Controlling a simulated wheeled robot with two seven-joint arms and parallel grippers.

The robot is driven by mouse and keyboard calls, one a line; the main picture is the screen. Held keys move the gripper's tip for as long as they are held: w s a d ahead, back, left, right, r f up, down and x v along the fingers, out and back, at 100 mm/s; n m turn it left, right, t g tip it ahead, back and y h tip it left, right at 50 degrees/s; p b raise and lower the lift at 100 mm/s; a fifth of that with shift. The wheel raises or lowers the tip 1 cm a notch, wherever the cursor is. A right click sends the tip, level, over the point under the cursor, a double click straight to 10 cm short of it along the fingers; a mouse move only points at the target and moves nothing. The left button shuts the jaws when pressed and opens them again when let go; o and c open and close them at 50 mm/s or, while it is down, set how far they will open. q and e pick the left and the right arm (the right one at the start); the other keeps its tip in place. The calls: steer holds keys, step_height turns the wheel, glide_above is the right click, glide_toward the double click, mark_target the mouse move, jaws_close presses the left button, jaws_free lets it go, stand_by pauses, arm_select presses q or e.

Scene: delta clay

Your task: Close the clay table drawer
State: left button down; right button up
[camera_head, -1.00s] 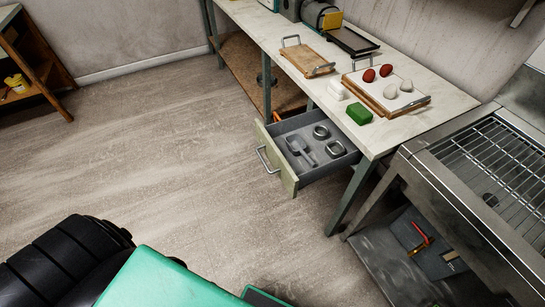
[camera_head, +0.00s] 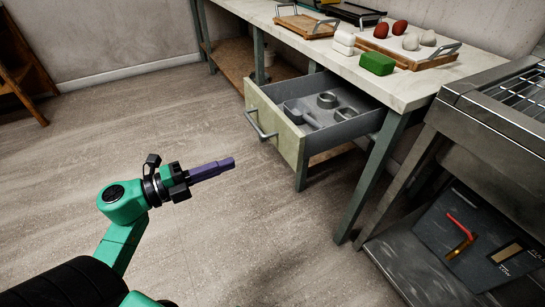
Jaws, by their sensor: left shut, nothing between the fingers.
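The clay table drawer (camera_head: 277,129) stands pulled out from under the white-topped table (camera_head: 345,62). Its pale green front carries a metal bar handle (camera_head: 261,126). Several grey metal tools and ring-shaped pieces lie inside it. My left gripper (camera_head: 230,163) is shut and empty, with its purple fingers together. It points right over the floor, to the left of and below the drawer front, apart from the handle. My right gripper is not in view.
A tray with red and pale lumps (camera_head: 410,50), a green block (camera_head: 376,63) and a wooden board (camera_head: 306,25) stand on the table. A metal rack unit (camera_head: 480,110) stands close at the right. The floor left of the drawer is clear.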

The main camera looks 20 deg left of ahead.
mark_target(284, 143)
arm_select(q)
steer(key=x, duration=1.2)
steer(key=shift+a+r+b, duration=0.1)
steer(key=shift+b, duration=0.25)
steer(key=shift+w+d, duration=0.3)
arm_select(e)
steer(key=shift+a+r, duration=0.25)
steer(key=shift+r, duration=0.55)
